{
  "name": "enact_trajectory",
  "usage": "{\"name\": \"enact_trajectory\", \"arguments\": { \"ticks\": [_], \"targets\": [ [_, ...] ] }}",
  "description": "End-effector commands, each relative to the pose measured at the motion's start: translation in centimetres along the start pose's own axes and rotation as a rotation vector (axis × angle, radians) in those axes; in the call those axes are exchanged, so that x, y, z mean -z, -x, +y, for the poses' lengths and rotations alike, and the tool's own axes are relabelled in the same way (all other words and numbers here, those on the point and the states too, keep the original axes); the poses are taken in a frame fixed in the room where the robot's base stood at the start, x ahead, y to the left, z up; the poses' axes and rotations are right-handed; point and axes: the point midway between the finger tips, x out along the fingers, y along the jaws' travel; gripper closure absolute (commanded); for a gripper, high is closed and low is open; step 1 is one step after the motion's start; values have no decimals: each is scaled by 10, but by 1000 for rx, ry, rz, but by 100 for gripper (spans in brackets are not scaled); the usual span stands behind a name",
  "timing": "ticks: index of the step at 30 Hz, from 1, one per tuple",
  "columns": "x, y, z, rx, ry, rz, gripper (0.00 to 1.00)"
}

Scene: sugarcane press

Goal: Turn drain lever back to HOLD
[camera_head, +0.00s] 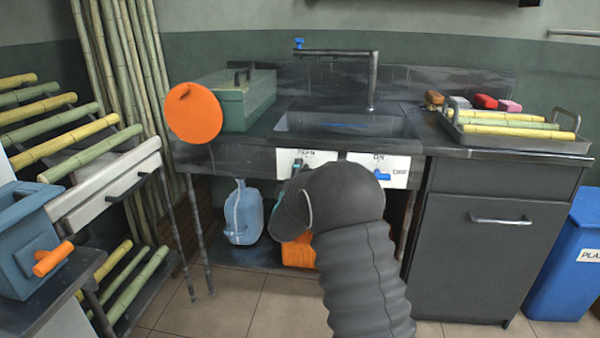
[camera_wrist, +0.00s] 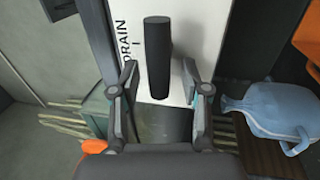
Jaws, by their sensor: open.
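In the wrist view a black drain lever (camera_wrist: 158,55) stands out in front of a white plate (camera_wrist: 203,30) printed DRAIN. My gripper (camera_wrist: 160,76) is open, with one finger on each side of the lever. A gap shows between the lever and each finger. No HOLD mark is readable. In the head view the white drain plate (camera_head: 318,158) is on the sink front, partly covered by my arm. My arm hides most of the gripper and the lever there.
Right of the drain plate is another white plate (camera_head: 402,166) marked ON, with a blue handle (camera_head: 382,175). Below the sink are a blue jug (camera_head: 243,215) and an orange container (camera_head: 298,252). An orange disc (camera_head: 194,112) is at the counter's left end. Floor is clear in front.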

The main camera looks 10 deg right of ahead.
Motion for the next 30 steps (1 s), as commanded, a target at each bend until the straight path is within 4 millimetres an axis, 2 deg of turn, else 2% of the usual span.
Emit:
{"name": "enact_trajectory", "arguments": {
  "ticks": [5,12,18,24,30],
  "targets": [
    [0,22,0,1,1,2,54],
    [-1,69,0,2,1,0,54],
    [-2,101,0,2,2,-2,54],
    [-2,116,-1,2,2,-3,54],
    [-2,117,-1,1,1,-3,54]
  ]
}}
